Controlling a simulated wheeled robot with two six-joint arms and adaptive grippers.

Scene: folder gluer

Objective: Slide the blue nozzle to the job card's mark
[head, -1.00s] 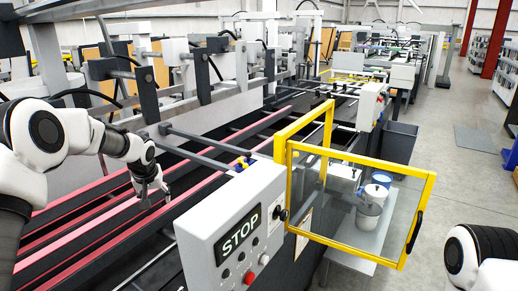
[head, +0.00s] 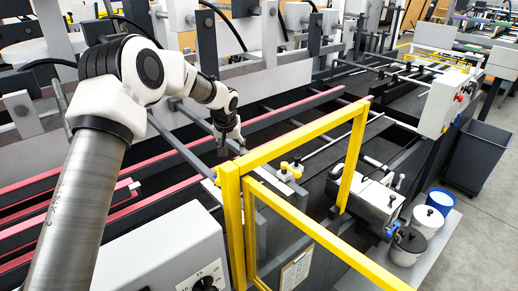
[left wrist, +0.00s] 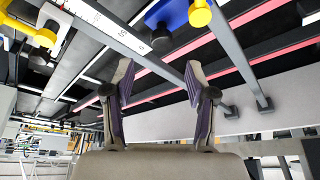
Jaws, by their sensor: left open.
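The blue nozzle (left wrist: 172,12) shows at the top of the left wrist view, with a yellow knob and a dark round tip. It sits beside a pale scale bar (left wrist: 110,24) with printed numbers. In the head view I cannot make it out behind the yellow frame and my gripper. My left gripper (head: 231,148) points down over the rails; in the left wrist view (left wrist: 160,82) its fingers are apart and empty, short of the nozzle. A clipboard with a sheet (head: 297,269), possibly the job card, hangs below the guard; its print is unreadable. My right gripper is out of view.
A yellow guard frame (head: 300,145) stands close to the right of my left gripper. White blocks with yellow knobs (head: 289,171) sit beyond its bar. A glue unit (head: 365,200) and pots (head: 427,220) are at right. Dark rails with red belts (head: 275,118) run beneath my arm.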

